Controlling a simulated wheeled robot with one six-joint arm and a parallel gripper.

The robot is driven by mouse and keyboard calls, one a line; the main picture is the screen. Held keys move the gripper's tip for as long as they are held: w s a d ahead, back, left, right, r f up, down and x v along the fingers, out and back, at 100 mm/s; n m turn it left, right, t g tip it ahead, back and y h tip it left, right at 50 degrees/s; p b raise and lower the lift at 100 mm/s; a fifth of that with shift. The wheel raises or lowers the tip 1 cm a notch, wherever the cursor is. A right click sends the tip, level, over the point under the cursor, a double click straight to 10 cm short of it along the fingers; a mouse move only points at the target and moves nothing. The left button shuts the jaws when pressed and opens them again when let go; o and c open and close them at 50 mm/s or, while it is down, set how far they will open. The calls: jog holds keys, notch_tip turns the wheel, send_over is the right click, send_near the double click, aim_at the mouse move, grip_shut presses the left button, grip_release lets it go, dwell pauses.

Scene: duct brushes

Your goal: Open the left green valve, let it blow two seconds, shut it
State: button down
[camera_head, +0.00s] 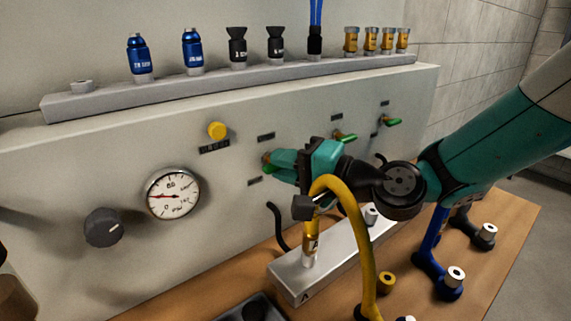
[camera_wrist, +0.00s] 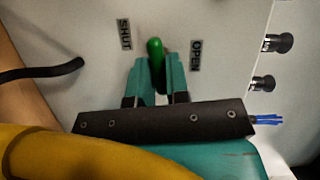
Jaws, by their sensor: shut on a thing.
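The left green valve handle (camera_wrist: 155,48) shows in the wrist view between my gripper's teal fingers (camera_wrist: 154,75), which are shut on it. A SHUT plate (camera_wrist: 124,34) is left of the handle and an OPEN plate (camera_wrist: 195,56) is right of it. The handle lies between the plates; I cannot tell whether the valve is open. In the head view my gripper (camera_head: 275,164) is against the grey panel and hides most of this valve. Two other green valves, the middle one (camera_head: 345,137) and the right one (camera_head: 393,121), are farther right.
A yellow hose (camera_head: 364,240) arches in front of my gripper from a brass fitting on a metal block (camera_head: 290,284). The panel holds a gauge (camera_head: 173,194), a black knob (camera_head: 103,227) and a yellow button (camera_head: 217,130). Blue and black fittings stand on the wooden bench at right.

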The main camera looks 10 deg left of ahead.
jog(key=c, duration=1.1)
grip_release()
jog(key=shift+c, duration=0.2)
jog(key=shift+d, duration=0.1)
jog(key=f+b+v, duration=0.1)
jog(key=b+v, duration=0.3)
jog(key=v, duration=1.3)
jog(key=shift+r, duration=0.4)
jog(key=shift+s+d, duration=0.1)
jog(key=s+a+r+n+g+h+p, duration=0.2)
jog(key=s+n+g+h+p, duration=0.2)
jog(key=s+n+g+p, duration=0.25)
jog(key=s+d+r+n+h+p, duration=0.2)
jog(key=s+d+n+h+p, duration=0.1)
jog(key=s+d+h, duration=0.5)
jog(key=shift+s+d+t+p, duration=0.25)
jog(key=shift+d+t+p, duration=0.2)
jog(key=shift+d+p, duration=0.25)
